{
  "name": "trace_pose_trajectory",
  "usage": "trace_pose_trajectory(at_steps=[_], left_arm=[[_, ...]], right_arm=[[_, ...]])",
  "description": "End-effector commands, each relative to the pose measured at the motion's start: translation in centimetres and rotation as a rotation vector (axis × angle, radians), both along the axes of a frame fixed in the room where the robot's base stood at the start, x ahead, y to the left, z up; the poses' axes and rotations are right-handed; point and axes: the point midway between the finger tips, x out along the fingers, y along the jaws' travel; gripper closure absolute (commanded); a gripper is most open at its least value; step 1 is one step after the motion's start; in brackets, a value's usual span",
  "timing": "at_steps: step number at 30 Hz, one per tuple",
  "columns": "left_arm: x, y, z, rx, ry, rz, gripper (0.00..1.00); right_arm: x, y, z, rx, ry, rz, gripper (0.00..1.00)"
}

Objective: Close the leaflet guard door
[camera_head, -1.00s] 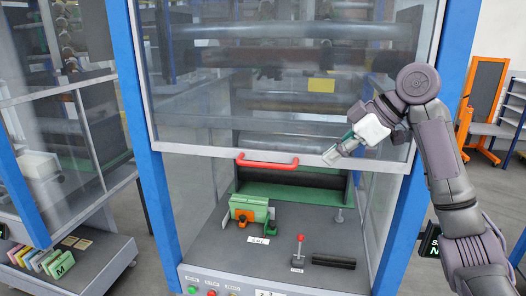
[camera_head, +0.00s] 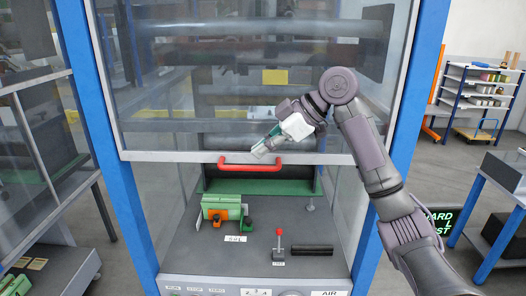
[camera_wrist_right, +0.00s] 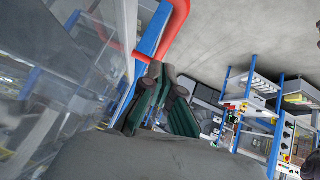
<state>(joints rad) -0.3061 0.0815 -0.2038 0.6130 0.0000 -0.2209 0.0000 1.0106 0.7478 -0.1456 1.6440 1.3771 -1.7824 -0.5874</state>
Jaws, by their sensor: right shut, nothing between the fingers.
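The leaflet guard door (camera_head: 150,156) is a clear sliding panel with a grey frame between blue posts. It is partly raised, with an opening below its bottom edge. Its red bar handle (camera_head: 240,167) is on that bottom edge and also shows in the right wrist view (camera_wrist_right: 178,22). My right gripper (camera_head: 259,151) is shut and empty, just in front of the door near the right part of the handle. In the right wrist view its dark green fingers (camera_wrist_right: 165,82) are close to the handle; I cannot tell whether they touch it. My left gripper is out of view.
Inside the opening are a green block with an orange part (camera_head: 218,210), a red-knobbed lever (camera_head: 279,240) and a black bar (camera_head: 312,250). Another glazed machine (camera_head: 40,150) stands at the left. A shelf (camera_head: 478,90) stands at the back right.

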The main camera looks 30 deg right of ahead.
Motion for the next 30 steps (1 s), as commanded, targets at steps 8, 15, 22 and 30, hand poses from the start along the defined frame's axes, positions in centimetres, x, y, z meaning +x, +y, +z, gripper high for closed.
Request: trace_pose_trajectory(at_steps=[8,15,22,30], left_arm=[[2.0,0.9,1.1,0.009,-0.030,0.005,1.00],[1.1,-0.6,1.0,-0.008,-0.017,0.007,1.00],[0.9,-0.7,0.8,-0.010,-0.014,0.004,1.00],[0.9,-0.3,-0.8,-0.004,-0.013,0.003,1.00]], right_arm=[[0.3,-0.4,-2.4,-0.001,0.000,-0.002,1.00],[0.4,-0.4,-2.7,0.000,-0.001,-0.001,1.00],[0.4,-0.4,-3.0,0.000,0.000,-0.001,1.00],[1.7,-0.4,-7.3,0.000,0.007,-0.001,1.00]])
